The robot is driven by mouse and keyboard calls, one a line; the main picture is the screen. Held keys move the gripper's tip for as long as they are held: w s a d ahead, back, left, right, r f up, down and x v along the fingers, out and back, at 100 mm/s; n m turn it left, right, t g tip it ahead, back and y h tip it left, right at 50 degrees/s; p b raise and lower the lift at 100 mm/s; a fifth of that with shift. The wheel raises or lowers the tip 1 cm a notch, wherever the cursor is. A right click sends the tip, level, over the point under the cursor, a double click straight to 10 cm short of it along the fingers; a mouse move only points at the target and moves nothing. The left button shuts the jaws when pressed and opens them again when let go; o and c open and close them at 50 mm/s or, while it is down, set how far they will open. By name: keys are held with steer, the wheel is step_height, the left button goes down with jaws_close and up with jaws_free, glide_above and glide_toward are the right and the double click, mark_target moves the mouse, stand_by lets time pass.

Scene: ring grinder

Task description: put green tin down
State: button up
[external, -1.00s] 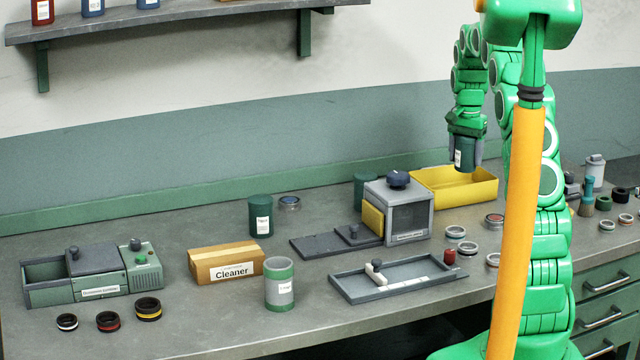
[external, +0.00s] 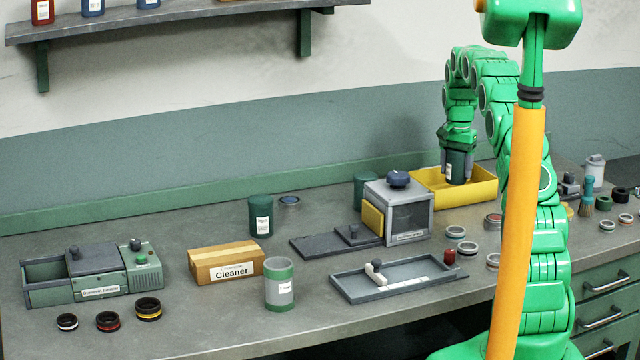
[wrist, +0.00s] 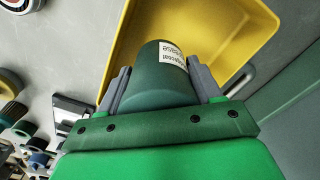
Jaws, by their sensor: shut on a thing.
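My gripper (external: 457,170) is shut on the dark green tin (external: 455,167), which has a white label. In the external view the tin is upright, with its lower part inside the yellow bin (external: 482,193). Whether it touches the bin floor cannot be told. In the wrist view the green tin (wrist: 155,78) sits between the grey fingers of my gripper (wrist: 160,85), with the yellow bin (wrist: 125,42) around and beyond it.
A grey box machine with a blue knob (external: 399,210) stands just left of the bin. Another dark green tin (external: 260,216) stands further left, and one more (external: 365,186) is partly hidden behind the machine. Small rings and a brush (external: 587,197) lie to the right.

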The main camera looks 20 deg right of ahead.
steer(key=shift+w+d+f, duration=0.15)
steer(key=shift+w+f, duration=0.35)
steer(key=shift+f, duration=1.6)
steer(key=o, duration=1.2)
steer(key=shift+f, duration=0.15)
